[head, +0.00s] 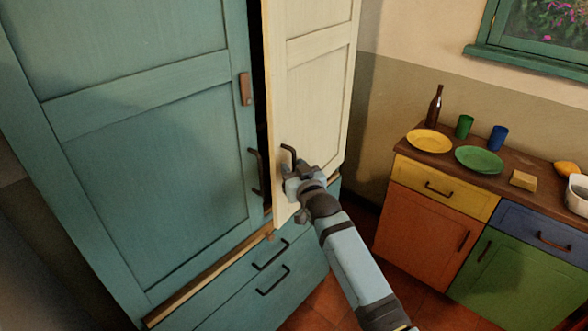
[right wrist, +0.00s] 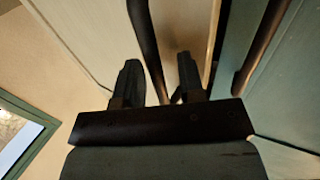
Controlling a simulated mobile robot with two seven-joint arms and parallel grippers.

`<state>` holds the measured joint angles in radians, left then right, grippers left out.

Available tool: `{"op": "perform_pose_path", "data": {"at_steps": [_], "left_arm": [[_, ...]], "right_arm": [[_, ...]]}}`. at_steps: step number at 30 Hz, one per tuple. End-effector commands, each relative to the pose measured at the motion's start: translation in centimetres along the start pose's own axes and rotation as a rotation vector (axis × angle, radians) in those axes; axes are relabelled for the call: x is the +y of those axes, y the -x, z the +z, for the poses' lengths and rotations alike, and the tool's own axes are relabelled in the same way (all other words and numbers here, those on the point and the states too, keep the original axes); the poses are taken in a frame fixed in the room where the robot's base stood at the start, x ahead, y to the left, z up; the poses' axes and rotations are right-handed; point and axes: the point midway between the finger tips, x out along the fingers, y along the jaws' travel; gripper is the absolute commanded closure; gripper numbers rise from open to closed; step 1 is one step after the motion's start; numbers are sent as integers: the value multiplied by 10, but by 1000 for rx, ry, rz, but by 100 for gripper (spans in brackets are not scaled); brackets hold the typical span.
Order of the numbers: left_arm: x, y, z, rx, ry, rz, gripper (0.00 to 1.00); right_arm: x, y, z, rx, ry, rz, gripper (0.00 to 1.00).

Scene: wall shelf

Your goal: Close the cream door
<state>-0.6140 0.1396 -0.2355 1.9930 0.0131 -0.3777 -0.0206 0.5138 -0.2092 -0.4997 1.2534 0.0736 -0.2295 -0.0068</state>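The cream door (head: 318,85) of the tall teal cabinet stands ajar, with a dark gap along its left edge; it also shows in the right wrist view (right wrist: 90,35). Its dark bar handle (head: 290,153) is low near that edge. My right gripper (head: 291,172) is at this handle. In the right wrist view, the fingers of my right gripper (right wrist: 160,78) are spread apart, with the handle bar (right wrist: 146,35) running between them, nearer the left finger. I cannot tell whether they touch it. My left gripper is not in view.
The teal door (head: 150,150) beside it looks shut, with its own dark handle (head: 254,170). Drawers (head: 265,285) lie below. To the right stands a low colourful counter (head: 425,230) with plates, cups and a bottle. Some tiled floor between is free.

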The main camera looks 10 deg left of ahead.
Motion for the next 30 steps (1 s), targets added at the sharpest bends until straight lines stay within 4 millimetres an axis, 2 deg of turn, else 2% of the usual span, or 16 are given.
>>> {"op": "perform_pose_path", "data": {"at_steps": [7,11,24,30], "left_arm": [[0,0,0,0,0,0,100],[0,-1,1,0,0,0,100],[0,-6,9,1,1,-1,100],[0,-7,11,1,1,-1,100]], "right_arm": [[0,2,0,1,-1,0,64],[1,13,1,1,-2,1,64],[0,108,2,0,-1,0,64],[0,132,0,1,0,0,64]]}}
